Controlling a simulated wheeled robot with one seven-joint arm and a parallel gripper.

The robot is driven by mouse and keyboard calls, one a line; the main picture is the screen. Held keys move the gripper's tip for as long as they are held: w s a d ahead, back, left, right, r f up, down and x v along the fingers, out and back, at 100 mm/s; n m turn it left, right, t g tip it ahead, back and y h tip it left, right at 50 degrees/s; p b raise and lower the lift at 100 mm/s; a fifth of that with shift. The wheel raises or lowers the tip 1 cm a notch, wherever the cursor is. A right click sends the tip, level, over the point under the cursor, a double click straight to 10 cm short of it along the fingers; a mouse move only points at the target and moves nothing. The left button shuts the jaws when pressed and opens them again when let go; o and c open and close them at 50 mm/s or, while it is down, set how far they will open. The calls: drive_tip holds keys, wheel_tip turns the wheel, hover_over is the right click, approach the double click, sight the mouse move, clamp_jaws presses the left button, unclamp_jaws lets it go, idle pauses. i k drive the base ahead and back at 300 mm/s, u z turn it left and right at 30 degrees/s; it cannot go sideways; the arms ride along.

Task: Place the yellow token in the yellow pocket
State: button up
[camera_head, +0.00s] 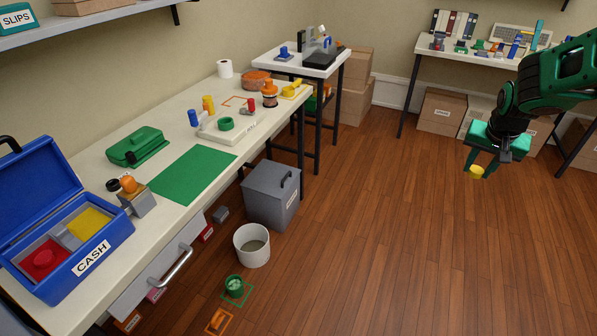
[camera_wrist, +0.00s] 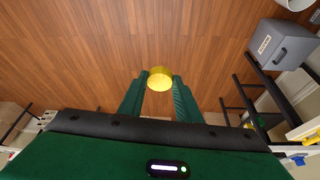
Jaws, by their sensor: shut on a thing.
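The yellow token (camera_head: 476,171) is a small round yellow piece held between the fingertips of my gripper (camera_head: 482,168), at the right of the head view, high over open floor. The wrist view also shows the token (camera_wrist: 160,78) between the two green fingers of my gripper (camera_wrist: 160,88). The blue cash box (camera_head: 100,252) stands open on the near left end of the long table. Inside it are a yellow pocket (camera_head: 88,224) and a red pocket with a red piece (camera_head: 43,260) in it. My gripper is far to the right of the box.
The long table (camera_head: 185,205) also bears a green mat (camera_head: 192,174), a stamp (camera_head: 135,192) and a green punch-like tool (camera_head: 138,147). A grey lidded bin (camera_head: 270,195) and a white bucket (camera_head: 252,246) stand beside it. The floor (camera_head: 400,240) between my gripper and the table is mostly clear.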

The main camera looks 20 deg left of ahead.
sight(91, 225)
drive_tip(key=u, duration=2.1)
drive_tip(key=i, duration=0.55)
